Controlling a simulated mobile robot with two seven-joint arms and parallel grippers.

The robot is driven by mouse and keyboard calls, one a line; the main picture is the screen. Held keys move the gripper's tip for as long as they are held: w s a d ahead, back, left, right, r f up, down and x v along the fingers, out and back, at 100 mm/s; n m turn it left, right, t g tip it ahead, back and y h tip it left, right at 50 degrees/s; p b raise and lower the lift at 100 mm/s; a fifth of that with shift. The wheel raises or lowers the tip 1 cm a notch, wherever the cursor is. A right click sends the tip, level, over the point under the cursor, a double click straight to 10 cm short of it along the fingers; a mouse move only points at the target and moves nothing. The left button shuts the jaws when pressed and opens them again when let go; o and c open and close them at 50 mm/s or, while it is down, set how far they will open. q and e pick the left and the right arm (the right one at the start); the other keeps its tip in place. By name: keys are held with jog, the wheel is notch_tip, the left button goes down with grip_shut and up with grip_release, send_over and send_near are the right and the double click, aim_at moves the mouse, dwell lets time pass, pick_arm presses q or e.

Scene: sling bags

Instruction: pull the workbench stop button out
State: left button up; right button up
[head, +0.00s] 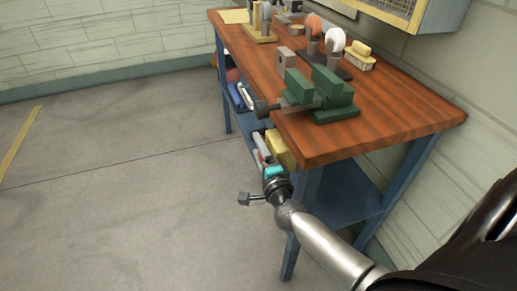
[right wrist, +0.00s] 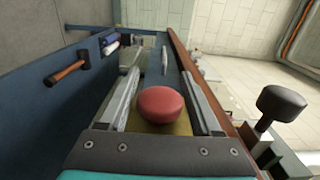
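The stop button is a round red mushroom head (right wrist: 163,104) on a yellow housing (head: 281,149), which is fixed at the front side of the workbench (head: 390,132), just under the wooden top. My right gripper (head: 262,150) reaches in at that side. In the right wrist view, the fingers of my right gripper (right wrist: 160,78) are open, one on each side of the red head, with visible gaps. The head sits between them, nearer the palm than the fingertips. Most of the housing is hidden behind the head. My left gripper is not in view.
A green vise (head: 325,95) with a dark handle knob (head: 262,109) stands on the bench top above my right gripper. A blue lower shelf (head: 345,197) and bench legs are close by. A hammer (right wrist: 68,73) shows in the right wrist view. The floor at left is clear.

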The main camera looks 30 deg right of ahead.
grip_shut()
dwell(0.3)
dwell(0.8)
